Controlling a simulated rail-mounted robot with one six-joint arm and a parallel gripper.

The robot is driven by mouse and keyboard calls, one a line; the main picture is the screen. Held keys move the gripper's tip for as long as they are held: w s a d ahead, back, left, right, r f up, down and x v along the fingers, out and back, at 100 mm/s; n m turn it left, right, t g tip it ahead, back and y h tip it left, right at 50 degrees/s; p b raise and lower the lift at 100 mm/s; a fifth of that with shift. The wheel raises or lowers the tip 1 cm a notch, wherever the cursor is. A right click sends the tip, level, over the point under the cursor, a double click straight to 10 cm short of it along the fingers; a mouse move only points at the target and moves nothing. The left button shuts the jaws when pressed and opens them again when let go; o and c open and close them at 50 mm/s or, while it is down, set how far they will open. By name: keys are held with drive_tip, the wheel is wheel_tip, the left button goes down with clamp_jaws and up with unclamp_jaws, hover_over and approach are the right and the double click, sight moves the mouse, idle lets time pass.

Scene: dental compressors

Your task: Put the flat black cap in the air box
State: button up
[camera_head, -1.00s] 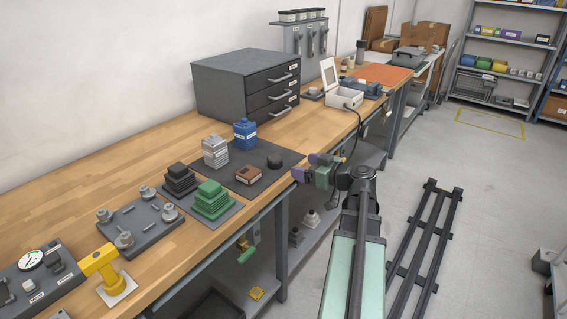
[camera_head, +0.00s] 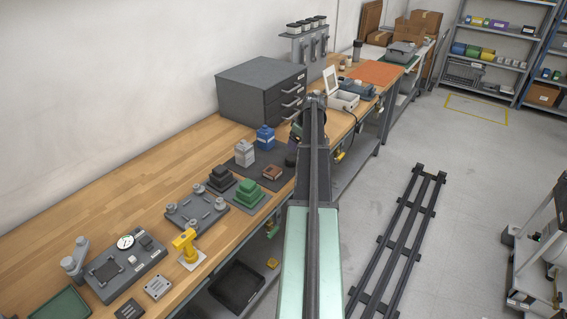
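The dark mat (camera_head: 240,164) on the bench bears a grey ribbed block (camera_head: 244,153), a blue box (camera_head: 265,137) and a small brown block (camera_head: 272,172). The round flat black cap seen earlier on this mat is not visible now; my arm covers the mat's right end. My gripper (camera_head: 292,157) is mostly hidden behind my arm, with a dark purple part showing at the mat's right edge. Its fingers cannot be made out. No part is labelled legibly as the air box, so I cannot tell which it is; a white open box (camera_head: 344,100) stands farther along.
Black stacked plates (camera_head: 221,178) and green stacked plates (camera_head: 249,191) stand nearer on the bench. A yellow post (camera_head: 185,245), a gauge panel (camera_head: 128,265) and a grey drawer cabinet (camera_head: 262,90) are also on it. Bare wood lies along the wall side.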

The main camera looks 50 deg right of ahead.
sight(291, 158)
drive_tip(key=b+x, duration=0.4)
drive_tip(key=x, duration=0.1)
drive_tip(key=shift+f, duration=0.25)
drive_tip(key=shift+r, duration=0.1)
drive_tip(key=b+x, duration=0.5)
drive_tip(key=shift+w+a, duration=0.1)
drive_tip(key=shift+a, duration=0.1)
drive_tip(key=shift+r, duration=0.1)
drive_tip(key=c, duration=1.1)
drive_tip(key=shift+r, duration=0.1)
wheel_tip(291, 158, up, 20)
drive_tip(key=p, duration=2)
